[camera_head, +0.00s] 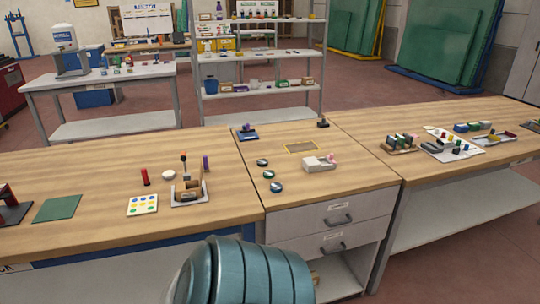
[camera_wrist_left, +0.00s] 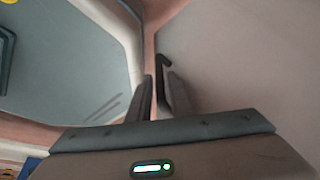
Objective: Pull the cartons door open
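A large pale flat panel (camera_wrist_left: 245,60) fills the right side of the left wrist view. It may be the cartons door, but no label shows on it. A dark, hooked handle (camera_wrist_left: 163,62) stands at its left edge. My left gripper (camera_wrist_left: 158,85) is close to the handle, its two dark fingers a narrow gap apart. The handle's lower part runs down by the right finger; whether it touches is unclear. In the head view no door marked cartons can be made out, and neither gripper shows; my teal arm link covers the bottom middle.
A cabinet with two drawers (camera_head: 330,220) and an open space below stands in the bench row. Worktops on the left (camera_head: 100,225) and right (camera_head: 450,160) hold small parts. A shelf rack (camera_head: 262,70) stands behind. A blue-grey surface (camera_wrist_left: 70,70) with a pale rim lies left of my fingers.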

